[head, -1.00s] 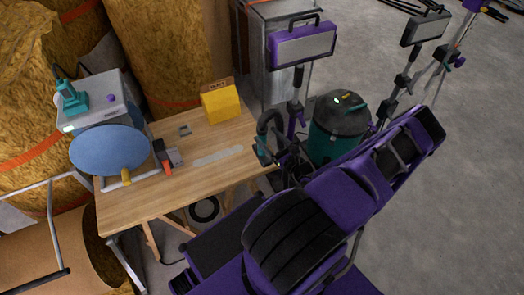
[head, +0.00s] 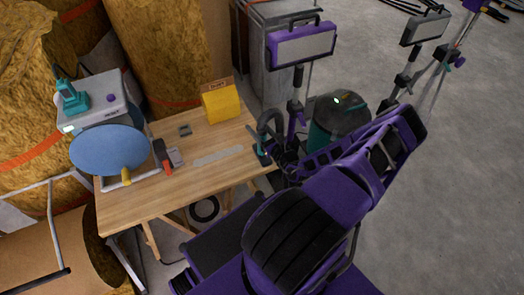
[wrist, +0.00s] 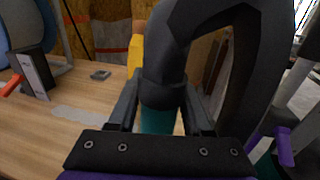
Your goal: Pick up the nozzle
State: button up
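The nozzle, with a teal lower part (wrist: 158,121) and a dark grey neck running into a curved hose, stands upright at the right end of the wooden table. In the head view the nozzle (head: 263,156) is beside my gripper (head: 279,153), which comes in from the right. In the wrist view the two fingers of my gripper (wrist: 160,104) are on either side of the nozzle's neck. A gap shows between the teal part and the right finger, so the gripper looks open around it. Contact at the neck is hard to tell.
On the table (head: 150,206) are a yellow box (head: 221,102), a blue disc (head: 108,150), a red-handled tool (head: 163,156) and a grey strip. A dark green vacuum (head: 338,118) and a lamp stand (head: 299,45) are close behind my arm. Open floor lies right.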

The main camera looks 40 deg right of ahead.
grip_shut()
dwell(1.1)
